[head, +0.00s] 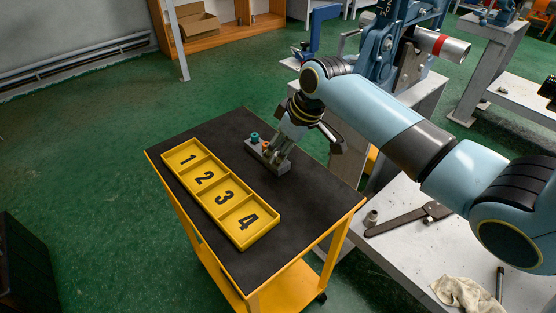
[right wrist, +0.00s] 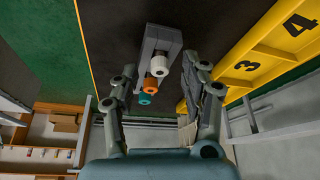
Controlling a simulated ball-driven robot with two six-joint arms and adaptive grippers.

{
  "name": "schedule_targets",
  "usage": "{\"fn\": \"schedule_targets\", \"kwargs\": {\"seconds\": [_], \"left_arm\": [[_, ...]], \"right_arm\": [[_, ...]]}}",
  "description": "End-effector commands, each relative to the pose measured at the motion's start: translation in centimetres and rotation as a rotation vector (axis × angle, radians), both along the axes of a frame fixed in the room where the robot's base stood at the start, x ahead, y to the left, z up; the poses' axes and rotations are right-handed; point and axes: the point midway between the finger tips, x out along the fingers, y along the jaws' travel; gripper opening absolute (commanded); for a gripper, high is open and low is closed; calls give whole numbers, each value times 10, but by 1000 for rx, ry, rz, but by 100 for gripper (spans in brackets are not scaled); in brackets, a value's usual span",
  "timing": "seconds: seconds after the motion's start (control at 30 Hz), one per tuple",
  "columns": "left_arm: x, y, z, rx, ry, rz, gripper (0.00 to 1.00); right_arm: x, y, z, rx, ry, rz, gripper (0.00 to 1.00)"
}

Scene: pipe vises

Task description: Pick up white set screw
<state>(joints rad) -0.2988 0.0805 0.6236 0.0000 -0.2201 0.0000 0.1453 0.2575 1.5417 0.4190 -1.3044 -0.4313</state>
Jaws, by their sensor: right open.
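The white set screw (right wrist: 163,62) stands in a grey holder (right wrist: 150,44) beside an orange one (right wrist: 158,72) and a teal one (right wrist: 147,90). In the head view the holder (head: 283,169) lies on the black top of the yellow cart, with the teal screw (head: 254,137) and the orange screw (head: 265,145) showing. My right gripper (head: 276,154) is over the holder. In the right wrist view its open fingers (right wrist: 160,82) are spread wide on either side of the screws, with nothing held. My left gripper is out of view.
A yellow tray (head: 222,194) with compartments numbered 1 to 4 lies left of the holder on the cart top (head: 310,200). A grey bench (head: 400,232) with a dark bar, a small fitting (head: 371,218) and a cloth (head: 466,294) stands to the right. A blue vise (head: 385,45) stands behind.

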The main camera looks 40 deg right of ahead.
Motion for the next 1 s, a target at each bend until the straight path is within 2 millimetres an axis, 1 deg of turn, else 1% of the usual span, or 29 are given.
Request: {"fn": "schedule_targets", "kwargs": {"seconds": [0.03,0.1,0.3,0.6,0.67,1.0], "left_arm": [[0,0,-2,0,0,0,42],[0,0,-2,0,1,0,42],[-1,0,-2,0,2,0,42],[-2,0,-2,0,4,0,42],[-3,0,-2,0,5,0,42],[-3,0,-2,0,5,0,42]], "right_arm": [[1,1,-5,0,1,0,46],[3,1,-8,-2,0,1,46],[3,1,-7,-2,0,1,46],[3,1,-7,-2,0,1,7],[3,1,-7,-2,0,1,0],[3,1,-6,-1,-1,1,0]]}}
